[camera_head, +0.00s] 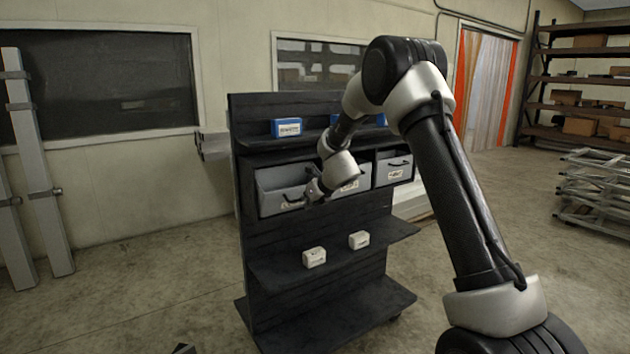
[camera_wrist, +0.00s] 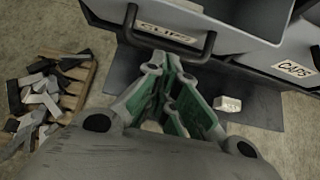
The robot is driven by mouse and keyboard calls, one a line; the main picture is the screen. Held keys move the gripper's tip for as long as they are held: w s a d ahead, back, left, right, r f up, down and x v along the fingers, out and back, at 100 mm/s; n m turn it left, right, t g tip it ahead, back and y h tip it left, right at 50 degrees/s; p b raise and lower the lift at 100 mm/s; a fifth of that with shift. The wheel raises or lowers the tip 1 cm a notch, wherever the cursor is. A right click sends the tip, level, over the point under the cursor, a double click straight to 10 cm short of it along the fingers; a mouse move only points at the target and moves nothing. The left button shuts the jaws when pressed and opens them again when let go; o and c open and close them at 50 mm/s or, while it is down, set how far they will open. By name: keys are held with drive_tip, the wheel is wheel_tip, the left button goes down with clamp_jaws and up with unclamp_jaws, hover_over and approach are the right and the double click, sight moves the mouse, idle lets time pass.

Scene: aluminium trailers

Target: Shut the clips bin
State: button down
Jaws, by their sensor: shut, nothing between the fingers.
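The clips bin (camera_head: 270,196) is the grey left-hand bin in the dark shelf unit. Its open top shows and it looks partly pulled out. In the wrist view its front has the CLIPS label (camera_wrist: 168,33) and a black bar handle (camera_wrist: 133,22). My gripper (camera_head: 314,192) is in front of the bin's right part. In the wrist view my gripper (camera_wrist: 172,85) is shut and empty, its green-padded fingers close by the handle. I cannot tell whether they touch it.
The caps bin (camera_wrist: 298,50) is to the right, and another grey bin (camera_head: 393,168) is further right. Blue boxes (camera_head: 287,128) stand on the shelf above. Two small white boxes (camera_head: 314,257) stand below. A pallet with metal pieces (camera_wrist: 72,80) lies on the floor.

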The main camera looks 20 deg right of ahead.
wheel_tip(320, 180, up, 9)
drive_tip(key=s, duration=0.2)
drive_tip(key=s+d+f+n+g, duration=0.25)
drive_tip(key=s+d+f, duration=0.2)
drive_tip(key=d, duration=0.55)
drive_tip(key=w+a+f, duration=0.4)
drive_tip(key=w+f, duration=0.2)
drive_tip(key=w, duration=0.2)
drive_tip(key=shift+w+a, duration=0.2)
drive_tip(key=shift+w, duration=0.15)
